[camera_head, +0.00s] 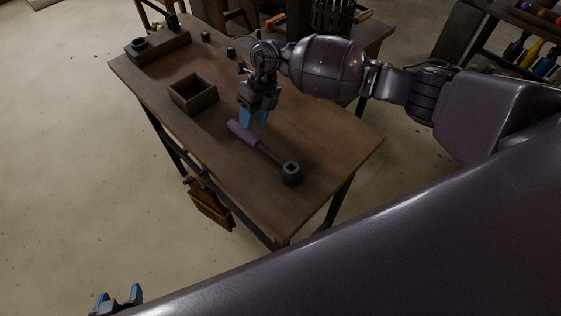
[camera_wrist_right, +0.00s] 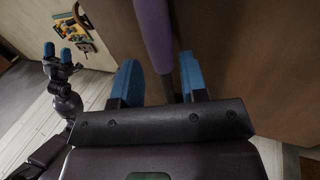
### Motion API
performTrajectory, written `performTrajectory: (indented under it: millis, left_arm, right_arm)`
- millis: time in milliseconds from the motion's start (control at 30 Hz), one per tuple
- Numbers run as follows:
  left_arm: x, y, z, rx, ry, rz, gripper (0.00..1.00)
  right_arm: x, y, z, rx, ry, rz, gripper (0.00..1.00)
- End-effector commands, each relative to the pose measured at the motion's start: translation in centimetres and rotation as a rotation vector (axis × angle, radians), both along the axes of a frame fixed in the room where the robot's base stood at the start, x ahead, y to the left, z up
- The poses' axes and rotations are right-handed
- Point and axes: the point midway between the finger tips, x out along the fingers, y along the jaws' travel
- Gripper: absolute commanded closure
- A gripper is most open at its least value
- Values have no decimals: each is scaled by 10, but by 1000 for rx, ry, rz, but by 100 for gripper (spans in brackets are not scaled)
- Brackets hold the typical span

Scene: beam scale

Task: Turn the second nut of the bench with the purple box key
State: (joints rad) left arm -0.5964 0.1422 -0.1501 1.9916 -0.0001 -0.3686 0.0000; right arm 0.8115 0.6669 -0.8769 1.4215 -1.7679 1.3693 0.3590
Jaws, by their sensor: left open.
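The purple box key (camera_head: 244,134) lies on the wooden bench (camera_head: 330,140). Its purple handle points to the back left and its dark socket head (camera_head: 291,173) to the front right. My right gripper (camera_head: 253,118) is just above the handle end. In the right wrist view its blue fingers (camera_wrist_right: 160,80) are apart, with the purple handle (camera_wrist_right: 153,30) beyond and between them; contact is not visible. My left gripper (camera_head: 117,296) is open and empty, low at the left, away from the bench. Two small dark pieces (camera_head: 206,37) (camera_head: 231,51) stand at the back; whether they are nuts is unclear.
An open wooden box (camera_head: 193,92) stands left of my right gripper. A wooden block (camera_head: 160,47) with a dark round piece (camera_head: 139,43) is at the bench's far left. The bench's front right is clear. A tool rack (camera_head: 530,45) stands at the far right.

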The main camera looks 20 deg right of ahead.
Motion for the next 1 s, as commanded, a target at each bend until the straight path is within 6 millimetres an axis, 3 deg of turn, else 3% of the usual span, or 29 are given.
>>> performTrajectory:
  millis: [400,667,933,1000]
  left_arm:
    - [-5,1,-3,0,10,2,36]
    - [-6,1,-4,1,13,3,36]
    - [-4,1,-3,0,9,2,36]
    - [-3,1,-2,0,8,2,36]
  right_arm:
    - [-8,18,-42,2,2,0,60]
    - [-8,19,-46,1,-1,1,60]
    - [-8,19,-46,1,-1,1,98]
    - [-8,19,-46,1,-1,1,100]
